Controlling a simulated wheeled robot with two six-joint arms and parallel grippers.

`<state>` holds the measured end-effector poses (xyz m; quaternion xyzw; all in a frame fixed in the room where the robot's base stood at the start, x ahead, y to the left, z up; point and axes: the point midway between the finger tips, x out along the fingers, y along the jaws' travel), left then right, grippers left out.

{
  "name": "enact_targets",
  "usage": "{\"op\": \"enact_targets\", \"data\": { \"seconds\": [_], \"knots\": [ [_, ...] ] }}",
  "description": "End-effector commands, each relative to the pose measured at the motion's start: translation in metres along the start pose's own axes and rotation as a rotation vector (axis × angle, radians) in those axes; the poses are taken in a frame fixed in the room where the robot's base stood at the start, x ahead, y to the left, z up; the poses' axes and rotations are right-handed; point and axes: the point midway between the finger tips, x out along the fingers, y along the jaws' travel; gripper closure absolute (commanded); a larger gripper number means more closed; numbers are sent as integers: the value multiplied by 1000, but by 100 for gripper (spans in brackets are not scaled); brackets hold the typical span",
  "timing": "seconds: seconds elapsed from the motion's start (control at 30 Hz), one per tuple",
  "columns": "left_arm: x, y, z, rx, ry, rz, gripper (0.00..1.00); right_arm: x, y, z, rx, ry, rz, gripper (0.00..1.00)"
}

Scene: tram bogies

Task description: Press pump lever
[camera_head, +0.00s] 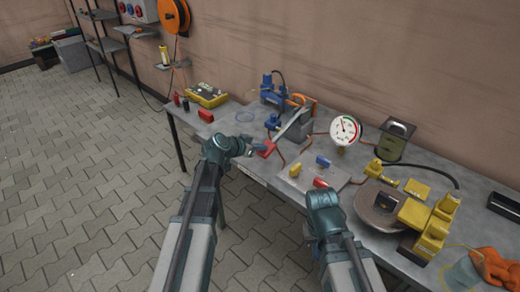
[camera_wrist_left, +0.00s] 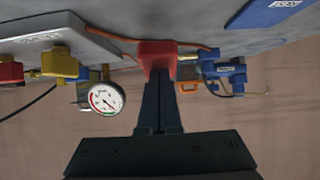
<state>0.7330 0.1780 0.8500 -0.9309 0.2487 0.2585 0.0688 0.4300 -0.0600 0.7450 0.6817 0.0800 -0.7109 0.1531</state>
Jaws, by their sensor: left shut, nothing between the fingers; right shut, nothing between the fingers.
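The pump lever (camera_head: 290,124) is a slanted metal bar that runs from the grey pump body (camera_head: 300,129) down to a red grip (camera_head: 266,149) over the front of the bench. My left gripper (camera_head: 252,149) is shut and empty, with its tips right at the red grip. In the left wrist view the shut fingers point at the red grip (camera_wrist_left: 157,47); I cannot tell whether they touch it. My right gripper (camera_head: 324,194) is shut over the front edge of the bench, away from the lever; its fingertips are hard to make out.
A round pressure gauge (camera_head: 345,130) stands right of the pump. A grey plate with blue, yellow and red valve handles (camera_head: 312,177) lies in front of it. A green can (camera_head: 395,140) and yellow-grey machine (camera_head: 424,222) fill the right side. Floor is clear at left.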

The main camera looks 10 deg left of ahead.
Motion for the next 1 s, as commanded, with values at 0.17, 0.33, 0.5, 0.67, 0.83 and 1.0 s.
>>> {"op": "enact_targets", "data": {
  "seconds": [0.17, 0.33, 0.5, 0.67, 0.83, 1.0],
  "knots": [
    [5, 1, 8, 4, -9, 3, 100, 8, -1, 0, 0, 0, 0, 100],
    [6, 1, 10, 5, -12, 5, 100, 10, -1, 0, 0, 0, 0, 100],
    [7, 2, 10, 5, -12, 5, 100, 10, -1, 0, 0, 0, 0, 100],
    [7, 2, 11, 4, -12, 6, 100, 10, -1, 0, 0, 0, 0, 100],
    [6, 3, 9, 4, -11, 6, 100, 9, -1, 0, 0, 0, 0, 100],
    [1, 6, 1, 5, -8, 5, 100, 0, 0, 0, 0, 0, 0, 100]
  ]
}}
